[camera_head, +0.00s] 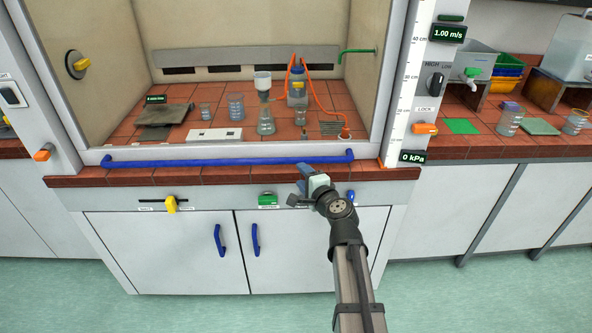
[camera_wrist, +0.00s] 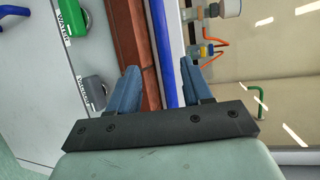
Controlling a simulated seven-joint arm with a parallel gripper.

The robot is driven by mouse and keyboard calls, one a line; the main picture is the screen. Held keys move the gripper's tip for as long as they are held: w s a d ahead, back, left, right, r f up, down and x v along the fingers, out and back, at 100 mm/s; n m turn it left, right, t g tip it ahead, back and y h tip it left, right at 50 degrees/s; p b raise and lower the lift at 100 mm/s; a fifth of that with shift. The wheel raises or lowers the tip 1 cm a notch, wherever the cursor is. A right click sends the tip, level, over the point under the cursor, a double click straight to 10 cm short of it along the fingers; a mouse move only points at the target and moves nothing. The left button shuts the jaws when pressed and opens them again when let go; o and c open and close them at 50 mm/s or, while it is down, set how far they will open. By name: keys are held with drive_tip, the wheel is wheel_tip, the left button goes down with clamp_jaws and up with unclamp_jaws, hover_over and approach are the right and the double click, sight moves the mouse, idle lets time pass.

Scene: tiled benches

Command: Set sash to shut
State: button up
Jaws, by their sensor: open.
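The sash's long blue handle bar (camera_head: 225,162) runs across the front of the fume hood, low and just above the red tiled sill (camera_head: 205,176). A pale sash edge lies directly behind it. Whether any gap remains under the sash, I cannot tell. My gripper (camera_head: 304,170) is open and empty in front of the sill, near the bar's right part. In the wrist view, the blue bar (camera_wrist: 167,40) lies between the lines of my two fingers (camera_wrist: 160,68), nearer the right one. I cannot tell whether the fingers touch it.
Inside the hood are several glass vessels (camera_head: 236,107), a bottle with orange tubing (camera_head: 297,90) and a white device (camera_head: 214,134). Below the sill are a yellow slider (camera_head: 171,204), a green knob (camera_head: 267,199) and blue cabinet handles (camera_head: 219,240). An orange lock lever (camera_head: 425,129) sits on the right post.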

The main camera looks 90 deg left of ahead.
drive_tip(key=v, duration=0.3)
idle(0.6)
